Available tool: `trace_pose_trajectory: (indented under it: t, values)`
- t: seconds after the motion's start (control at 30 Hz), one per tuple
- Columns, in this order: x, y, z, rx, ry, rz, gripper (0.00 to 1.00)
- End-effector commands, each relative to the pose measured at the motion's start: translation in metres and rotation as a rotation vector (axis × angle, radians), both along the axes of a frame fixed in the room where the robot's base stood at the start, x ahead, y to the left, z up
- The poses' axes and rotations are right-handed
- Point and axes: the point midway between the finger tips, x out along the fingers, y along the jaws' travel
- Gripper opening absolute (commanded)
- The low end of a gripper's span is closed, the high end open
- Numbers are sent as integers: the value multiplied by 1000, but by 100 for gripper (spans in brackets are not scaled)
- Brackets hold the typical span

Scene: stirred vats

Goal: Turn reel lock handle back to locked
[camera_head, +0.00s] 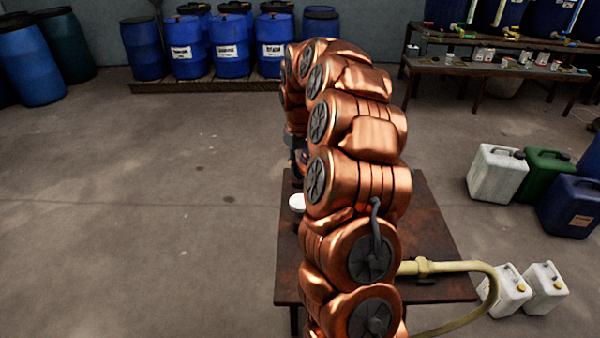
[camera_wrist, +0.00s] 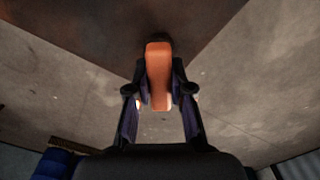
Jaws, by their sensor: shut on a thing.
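An orange handle (camera_wrist: 158,70) with rounded ends shows upright in the middle of the wrist view, at the edge of a dark brown surface. My gripper (camera_wrist: 159,92) has one dark finger on each side of it and is shut on it. What the handle is fixed to cannot be made out. In the head view my copper-coloured arm hides the handle, the reel and most of the gripper.
A rusty brown table (camera_head: 440,230) stands under my arm, with a small white round thing (camera_head: 297,202) at its left edge. A pale hose (camera_head: 460,266) loops off its right side. Jugs (camera_head: 496,173) stand at right, blue drums (camera_head: 230,45) at the back. Floor at left is clear.

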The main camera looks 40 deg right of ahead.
Motion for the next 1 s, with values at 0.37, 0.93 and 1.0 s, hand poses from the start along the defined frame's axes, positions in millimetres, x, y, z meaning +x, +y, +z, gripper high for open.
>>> trace_pose_trajectory:
  t: [0.37, 0.93, 1.0]
  values:
    - [0, -1, -3, 0, -3, -346, 0]
    - [-1, -1, 0, 1, 0, -630, 0]
    - [-1, -1, 0, 1, 1, -640, 0]
